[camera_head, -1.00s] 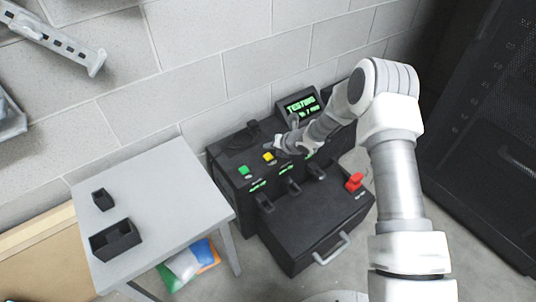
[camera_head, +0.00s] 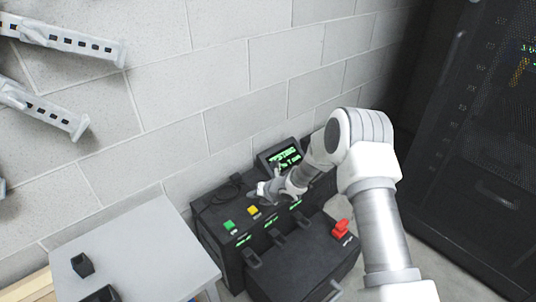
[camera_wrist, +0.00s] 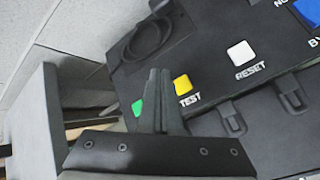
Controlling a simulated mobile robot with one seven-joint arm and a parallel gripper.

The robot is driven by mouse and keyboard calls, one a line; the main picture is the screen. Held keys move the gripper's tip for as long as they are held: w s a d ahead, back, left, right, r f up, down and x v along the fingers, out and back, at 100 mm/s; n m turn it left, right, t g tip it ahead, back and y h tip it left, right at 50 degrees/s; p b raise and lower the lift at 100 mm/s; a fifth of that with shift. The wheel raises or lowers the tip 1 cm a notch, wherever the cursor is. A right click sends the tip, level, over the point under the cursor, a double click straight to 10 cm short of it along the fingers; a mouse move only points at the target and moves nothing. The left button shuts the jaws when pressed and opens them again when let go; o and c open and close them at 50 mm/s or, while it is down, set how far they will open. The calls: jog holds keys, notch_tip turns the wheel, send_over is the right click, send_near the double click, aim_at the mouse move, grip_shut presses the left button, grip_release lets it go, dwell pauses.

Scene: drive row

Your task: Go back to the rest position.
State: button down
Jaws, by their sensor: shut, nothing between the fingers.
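My gripper shows in the wrist view (camera_wrist: 158,98) with its fingers together and nothing held. In the head view my gripper (camera_head: 258,190) is at the end of my white arm, over the top of the black test box (camera_head: 215,212). The box carries a green button (camera_head: 229,225), a yellow button (camera_head: 252,210) and a screen reading "TESTING" (camera_head: 285,158). In the wrist view the yellow button (camera_wrist: 183,84) is beside "TEST", just right of the fingertips. A white button (camera_wrist: 241,53) is marked "RESET". The fingers partly hide the green button (camera_wrist: 137,107).
A grey table (camera_head: 150,262) with small black bins (camera_head: 82,265) stands at the left. A red switch (camera_head: 341,228) sits on the box's lower front part. A dark rack (camera_head: 485,150) stands at the right. A block wall (camera_head: 230,60) is behind, with grey rails (camera_head: 70,40) at upper left.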

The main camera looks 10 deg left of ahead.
jog(key=shift+r, duration=0.1)
jog(key=d+r+m+t+h, duration=0.1)
jog(key=d+r+m+h, duration=0.2)
jog(key=d+r+m, duration=0.6)
jog(key=d+r+m+t+h, duration=0.25)
jog(key=d+r, duration=0.35)
jog(key=r, duration=0.7)
jog(key=s+d+r+m+h, duration=0.2)
jog(key=s+d+r+m, duration=0.3)
jog(key=d+r+m, duration=0.15)
jog(key=s+d+r+m+g, duration=0.1)
jog(key=s+d+r+m, duration=0.4)
jog(key=s+r+m, duration=0.15)
jog(key=s+d+r+m+g, duration=0.2)
jog(key=s+m, duration=1.2)
jog(key=s, duration=1.1)
notch_tip(320, 180, up, 23)
jog(key=p, duration=2.3)
jog(key=shift+w+n, duration=0.35)
jog(key=shift+w, duration=0.1)
